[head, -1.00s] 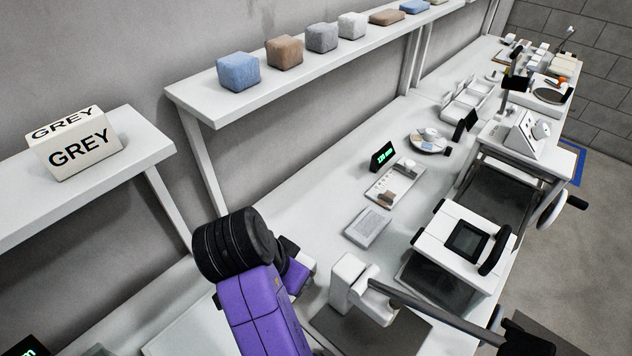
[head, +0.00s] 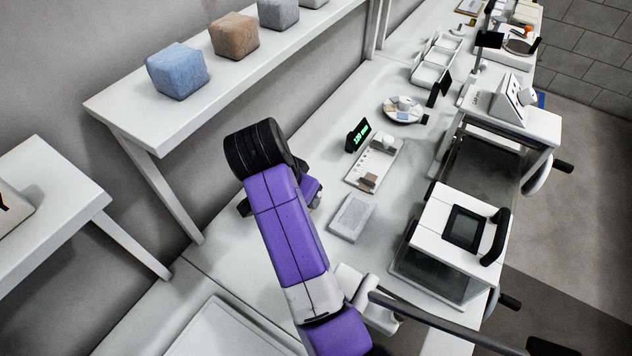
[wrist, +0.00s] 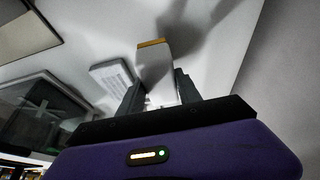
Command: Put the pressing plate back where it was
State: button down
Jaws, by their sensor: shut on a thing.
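My gripper (wrist: 159,84) is shut on a pale, flat-sided piece with an orange edge, which I take to be the pressing plate (wrist: 155,62). The piece stands out beyond the dark fingertips in the wrist view, above the white bench. In the head view my gripper (head: 314,194) is mostly behind my purple arm, over the bench, and the held piece is hardly visible. A grey ribbed slab (head: 352,217) lies flat on the bench to the right of my gripper; it also shows in the wrist view (wrist: 113,74).
A white tray (head: 352,178) with small pieces and a green-lit display (head: 358,134) stand beyond the slab. A white machine with a black handle (head: 455,232) is at the right. A shelf (head: 130,120) with coloured blocks overhangs the left. Bare bench (head: 262,262) lies left of my arm.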

jog(key=w+d, duration=0.2)
jog(key=w, duration=0.1)
jog(key=w+d+p, duration=0.1)
jog(key=shift+w+r, duration=0.1)
jog(key=shift+w, duration=0.25)
jog(key=shift+d+f+p, duration=0.1)
jog(key=shift+f+p, duration=0.55)
jog(key=shift+f, duration=1.15)
jog(key=shift+f, duration=0.1)
jog(key=shift+f, duration=0.1)
jog(key=c, duration=0.8)
grip_release()
jog(key=shift+c, duration=0.2)
